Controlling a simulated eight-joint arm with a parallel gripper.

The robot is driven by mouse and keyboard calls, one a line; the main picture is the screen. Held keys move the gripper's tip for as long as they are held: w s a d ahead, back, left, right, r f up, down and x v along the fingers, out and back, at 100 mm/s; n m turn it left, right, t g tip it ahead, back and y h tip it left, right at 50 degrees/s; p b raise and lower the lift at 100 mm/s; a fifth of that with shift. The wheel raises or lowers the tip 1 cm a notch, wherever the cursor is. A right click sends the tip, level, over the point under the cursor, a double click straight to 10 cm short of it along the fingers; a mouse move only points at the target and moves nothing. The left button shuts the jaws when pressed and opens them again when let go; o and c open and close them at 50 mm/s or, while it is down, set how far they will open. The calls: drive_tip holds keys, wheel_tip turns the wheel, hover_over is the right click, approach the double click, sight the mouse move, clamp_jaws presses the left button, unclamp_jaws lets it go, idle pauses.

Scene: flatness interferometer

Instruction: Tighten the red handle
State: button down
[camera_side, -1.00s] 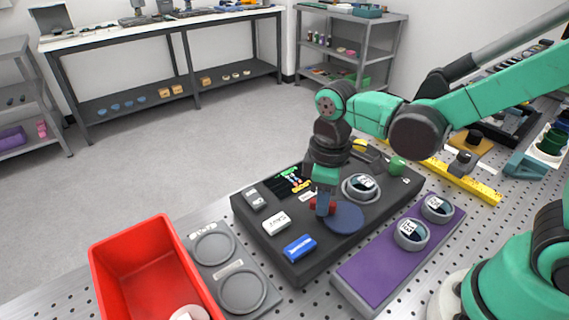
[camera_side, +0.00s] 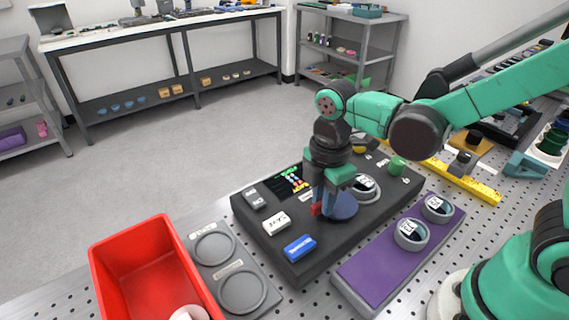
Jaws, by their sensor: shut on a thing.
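The red handle (camera_side: 316,209) shows as a small red piece at the left edge of a round blue disc (camera_side: 343,208) on the dark instrument panel. My gripper (camera_side: 324,205) points down over the disc and is shut on the red handle. Its fingers hide much of the handle. The panel (camera_side: 305,265) also bears a small screen (camera_side: 291,181), a white block (camera_side: 276,222), a blue block (camera_side: 299,248) and a round silver-rimmed part (camera_side: 369,187) behind the gripper.
A red bin (camera_side: 130,245) and a grey tray with two round recesses (camera_side: 262,308) stand at the left. A purple block (camera_side: 372,270) with two round gauges lies to the right. A yellow ruler (camera_side: 467,181) lies further right on the perforated table.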

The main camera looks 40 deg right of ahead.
drive_tip(key=shift+n, duration=0.4)
drive_tip(key=c, duration=0.8)
unclamp_jaws()
drive_tip(key=shift+r, duration=2.8)
